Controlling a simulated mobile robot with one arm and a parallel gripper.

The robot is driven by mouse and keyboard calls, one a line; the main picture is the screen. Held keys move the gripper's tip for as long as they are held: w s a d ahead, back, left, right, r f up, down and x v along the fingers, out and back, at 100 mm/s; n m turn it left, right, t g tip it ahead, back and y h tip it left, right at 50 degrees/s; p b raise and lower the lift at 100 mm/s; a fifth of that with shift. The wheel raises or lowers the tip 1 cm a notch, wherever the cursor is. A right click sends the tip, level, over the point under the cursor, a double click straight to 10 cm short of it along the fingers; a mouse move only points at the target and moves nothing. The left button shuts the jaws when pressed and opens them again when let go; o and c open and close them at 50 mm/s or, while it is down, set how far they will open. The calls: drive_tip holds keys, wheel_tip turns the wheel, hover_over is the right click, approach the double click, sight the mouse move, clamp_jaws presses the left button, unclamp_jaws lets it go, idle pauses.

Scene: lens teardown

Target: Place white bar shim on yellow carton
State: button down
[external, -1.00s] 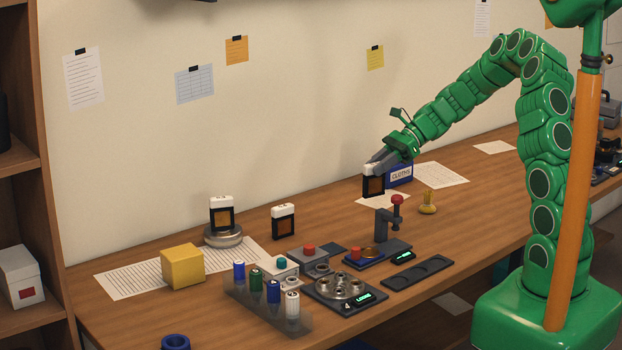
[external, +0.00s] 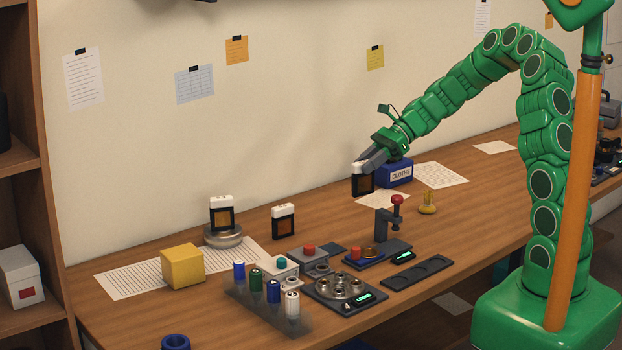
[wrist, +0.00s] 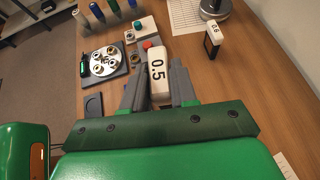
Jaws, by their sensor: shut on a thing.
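My gripper (external: 368,164) is shut on a white bar shim (wrist: 157,75) marked 0.5, held in the air above the bench. In the external view the held shim (external: 362,184) shows a white top and a black frame around a dark amber window. The yellow carton (external: 182,266) is a plain cube on the bench at the left, well away from my gripper. I do not see the carton in the wrist view.
A similar white-topped piece (external: 283,221) stands on the bench; another (external: 221,213) stands on a round metal base (external: 223,236). A bottle rack (external: 268,308), lens tray (external: 345,291) and press stand (external: 385,225) fill the front middle. A blue cloths box (external: 397,172) is behind my gripper.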

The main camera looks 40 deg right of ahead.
drive_tip(key=a+r+n+g, duration=0.1)
drive_tip(key=a+r, duration=0.2)
drive_tip(key=a, duration=1)
drive_tip(key=a+r, duration=0.2)
drive_tip(key=a, duration=1.1)
drive_tip(key=a+r+n+g, duration=0.1)
drive_tip(key=a+r, duration=0.2)
drive_tip(key=a, duration=1.1)
drive_tip(key=w+a+f, duration=0.7)
drive_tip(key=w+f, duration=0.3)
drive_tip(key=w, duration=0.1)
drive_tip(key=shift+w+a, duration=0.25)
drive_tip(key=shift+a, duration=0.15)
drive_tip(key=shift+w+a+f, duration=0.1)
drive_tip(key=shift+f, duration=1.55)
drive_tip(key=shift+f, duration=0.15)
